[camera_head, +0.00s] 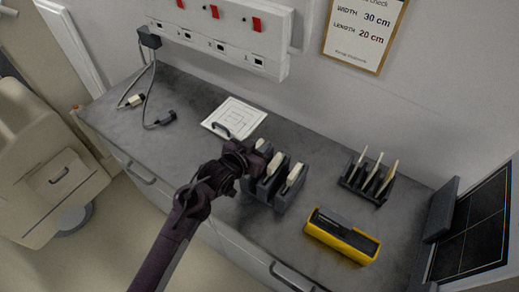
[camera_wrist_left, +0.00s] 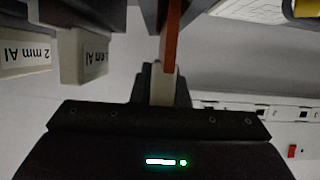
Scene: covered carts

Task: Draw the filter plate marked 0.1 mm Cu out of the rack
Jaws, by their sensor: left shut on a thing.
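In the head view a dark rack (camera_head: 283,199) stands on the grey counter, with pale-topped plates in its slots. My left gripper (camera_head: 246,160) is over its left end and hides part of it. In the left wrist view my left gripper (camera_wrist_left: 162,88) is shut on the pale tab of a copper-coloured plate (camera_wrist_left: 172,38). The plate's marking is hidden, and it reaches up between dark rack parts. Beside it are two pale tabs, one reading "2 mm Al" (camera_wrist_left: 40,54) and one partly hidden, ending in "mm Al" (camera_wrist_left: 95,58). My right gripper is not in view.
A second dark rack (camera_head: 351,184) with thin upright plates stands to the right. A yellow case (camera_head: 340,237) lies in front of it. A white card (camera_head: 235,115) lies behind the gripper. A socket strip (camera_head: 220,32) is on the wall, with cables (camera_head: 150,85) at left.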

